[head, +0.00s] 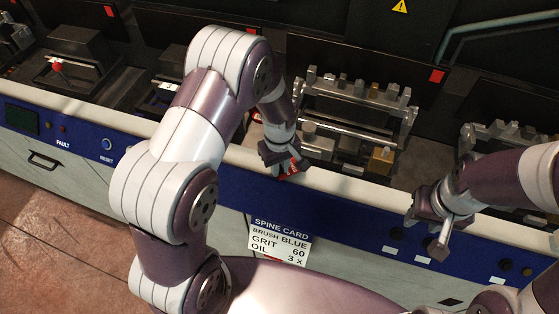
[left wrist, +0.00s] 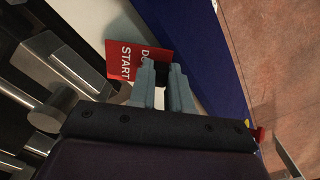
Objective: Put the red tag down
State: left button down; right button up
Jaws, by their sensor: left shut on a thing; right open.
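The red tag (head: 291,169) with white lettering is in my left gripper, over the pale front ledge of the middle machine. In the left wrist view the tag (left wrist: 122,60) reads partly "DO" and "START" and lies beside the fingertips, against the pale ledge. My left gripper (head: 284,160) is shut on the tag; its fingers (left wrist: 163,78) hide part of it. I cannot tell whether the tag touches the ledge. My right gripper (head: 436,228) is open and empty in front of the blue panel at the right.
A machine with a row of metal blocks (head: 358,90) stands behind the ledge (head: 345,181). A small red and white item (head: 257,117) shows partly behind my left arm. A white "SPINE CARD" (head: 280,242) hangs on the front. The ledge right of the tag is clear.

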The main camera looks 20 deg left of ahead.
pick_arm(q)
jog(key=shift+s+f, duration=0.1)
jog(key=shift+f, duration=0.1)
jog(key=shift+w+f, duration=0.2)
jog(key=c, duration=1.2)
grip_release()
jog(key=shift+o, duration=0.6)
jog(key=shift+s, duration=0.1)
